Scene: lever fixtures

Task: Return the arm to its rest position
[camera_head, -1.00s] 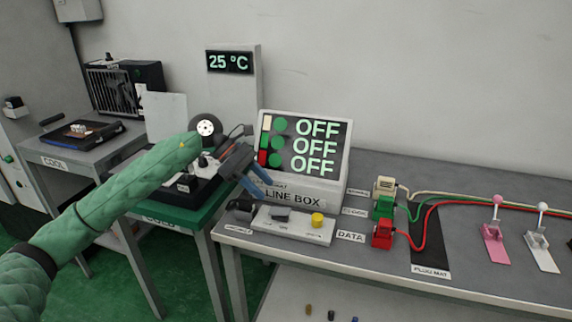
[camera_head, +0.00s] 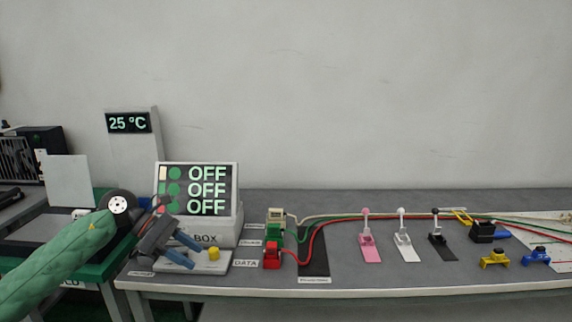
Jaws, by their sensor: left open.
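My left arm, in a green quilted sleeve, comes in from the lower left of the head view. Its left gripper (camera_head: 190,254) is open and empty, in front of the line box (camera_head: 224,228) and over the left part of the white switch panel (camera_head: 217,262) with a yellow knob (camera_head: 213,254). I cannot tell whether it touches the panel. The line box screen (camera_head: 207,189) reads OFF on three lines. Pink (camera_head: 369,240), white (camera_head: 405,240) and black (camera_head: 438,240) levers stand upright on the bench at the right. My right gripper is not in view.
Beige (camera_head: 276,216), green (camera_head: 274,239) and red (camera_head: 271,256) plugs with cables sit beside a black mat (camera_head: 314,255). A black box (camera_head: 483,232) and yellow (camera_head: 494,259) and blue (camera_head: 537,256) clamp-like parts lie farther right. The bench front between mat and levers is clear.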

